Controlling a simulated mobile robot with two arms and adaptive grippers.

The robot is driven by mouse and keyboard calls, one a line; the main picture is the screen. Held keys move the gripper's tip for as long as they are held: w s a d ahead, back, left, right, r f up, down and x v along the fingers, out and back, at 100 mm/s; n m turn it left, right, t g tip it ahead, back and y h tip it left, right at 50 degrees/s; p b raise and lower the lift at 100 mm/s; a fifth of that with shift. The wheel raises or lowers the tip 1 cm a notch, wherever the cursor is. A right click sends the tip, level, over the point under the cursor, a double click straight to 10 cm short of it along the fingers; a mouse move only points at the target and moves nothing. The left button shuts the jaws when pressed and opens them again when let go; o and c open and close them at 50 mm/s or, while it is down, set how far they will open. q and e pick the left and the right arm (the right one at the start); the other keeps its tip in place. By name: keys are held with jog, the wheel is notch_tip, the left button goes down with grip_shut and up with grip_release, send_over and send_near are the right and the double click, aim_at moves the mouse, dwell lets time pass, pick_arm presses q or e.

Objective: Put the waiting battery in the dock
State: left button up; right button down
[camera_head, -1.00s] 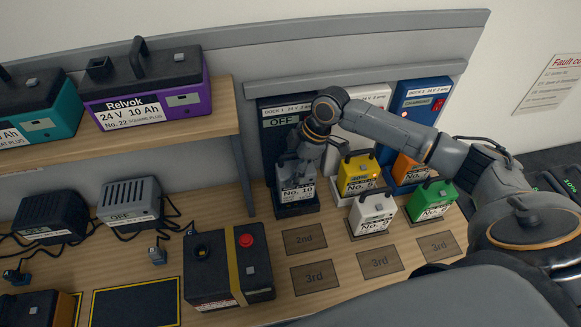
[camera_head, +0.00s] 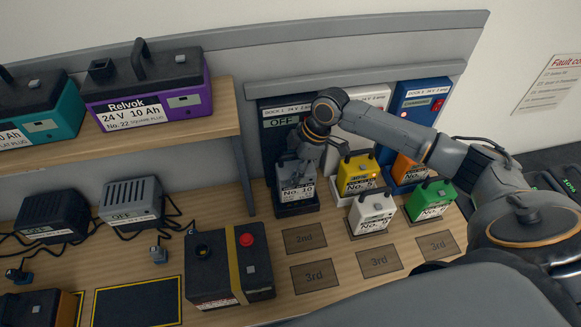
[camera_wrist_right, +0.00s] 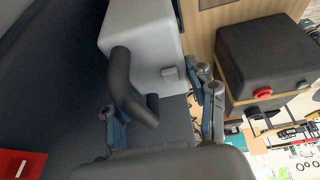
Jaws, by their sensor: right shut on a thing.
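The grey battery marked No. 10 (camera_head: 297,189) stands upright in the dark dock at the left (camera_head: 272,143), whose display reads OFF. Its underside meets the dock's base, though I cannot tell if it is fully seated. My right gripper (camera_head: 294,160) comes down over its top and is shut on its handle. In the right wrist view the battery (camera_wrist_right: 145,30) has its black handle (camera_wrist_right: 122,80) between the fingers of my right gripper (camera_wrist_right: 163,115). The gripper hides part of the battery's top. My left gripper is not in view.
A yellow battery (camera_head: 356,173), an orange one (camera_head: 408,168), a white one (camera_head: 372,211) and a green one (camera_head: 431,200) stand to the right. A black box with a red button (camera_head: 229,265) is in front at left.

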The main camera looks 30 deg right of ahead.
jog(key=shift+w+r+p, duration=0.1)
jog(key=shift+r+p, duration=0.15)
jog(key=shift+p, duration=0.15)
jog(key=shift+f+b, duration=0.75)
jog(key=shift+f, duration=0.95)
dwell(0.9)
jog(key=c, duration=0.6)
grip_release()
jog(key=shift+o, duration=1.2)
jog(key=shift+s+f, duration=0.25)
jog(key=shift+f, duration=0.05)
jog(key=v, duration=1.2)
jog(key=shift+w+a+r, duration=0.1)
jog(key=shift+w+r, duration=0.05)
jog(key=p+v, duration=0.9)
jog(key=shift+r, duration=0.15)
